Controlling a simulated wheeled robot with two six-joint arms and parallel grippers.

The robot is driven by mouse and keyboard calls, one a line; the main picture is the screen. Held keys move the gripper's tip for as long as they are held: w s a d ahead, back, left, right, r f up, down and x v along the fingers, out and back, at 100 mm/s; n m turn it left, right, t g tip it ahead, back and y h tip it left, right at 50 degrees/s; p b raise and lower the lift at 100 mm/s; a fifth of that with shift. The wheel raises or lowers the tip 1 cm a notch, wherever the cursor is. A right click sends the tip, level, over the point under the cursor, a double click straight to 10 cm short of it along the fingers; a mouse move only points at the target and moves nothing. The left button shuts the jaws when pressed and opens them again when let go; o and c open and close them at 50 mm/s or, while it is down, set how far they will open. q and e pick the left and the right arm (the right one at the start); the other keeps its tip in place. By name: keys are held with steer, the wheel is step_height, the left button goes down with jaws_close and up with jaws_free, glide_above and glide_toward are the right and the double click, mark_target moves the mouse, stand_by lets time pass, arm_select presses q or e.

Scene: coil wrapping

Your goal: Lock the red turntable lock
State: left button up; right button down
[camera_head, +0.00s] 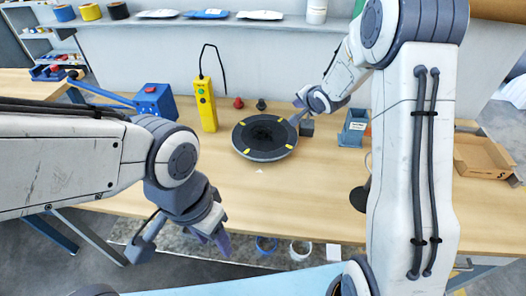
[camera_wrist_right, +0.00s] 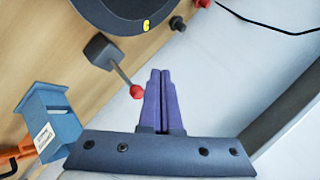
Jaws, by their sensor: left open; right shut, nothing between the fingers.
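The turntable (camera_head: 265,137) is a dark disc with yellow marks on the wooden table; part of it shows at the top of the right wrist view (camera_wrist_right: 105,12). The turntable lock is a dark block (camera_wrist_right: 102,50) beside the disc, with a thin metal lever ending in a red knob (camera_wrist_right: 136,92). The block also shows in the head view (camera_head: 306,128). My right gripper (camera_wrist_right: 160,75) is shut and empty, its purple fingers just beside the red knob; I cannot tell if they touch. My left gripper (camera_head: 222,242) is open and empty, low in front of the table.
A yellow control pendant (camera_head: 206,104) and a blue box (camera_head: 156,102) stand left of the turntable. A red button (camera_head: 238,103) and a dark one (camera_head: 261,104) sit behind it. A grey-blue labelled holder (camera_head: 353,128) and a cardboard box (camera_head: 480,157) are to the right.

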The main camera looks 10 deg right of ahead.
steer(key=s+a+n+g+b, duration=0.1)
steer(key=s+a+n+g, duration=0.1)
steer(key=s+a+n, duration=0.2)
steer(key=s+a+r+n+g+b, duration=0.1)
steer(key=s+a+n+g, duration=0.2)
steer(key=s+a, duration=0.7)
steer(key=shift+s+a+n, duration=0.2)
steer(key=shift+s+n, duration=1)
steer(key=shift+s, duration=1.7)
steer(key=s+a+n+g, duration=0.1)
steer(key=s+n, duration=0.3)
steer(key=s, duration=0.7)
steer(key=s+a+n+g, duration=0.1)
steer(key=s+n+g, duration=0.3)
steer(key=s, duration=0.8)
steer(key=shift+a+r+n, duration=0.3)
steer(key=shift+r+n, duration=0.15)
steer(key=shift+n, duration=0.05)
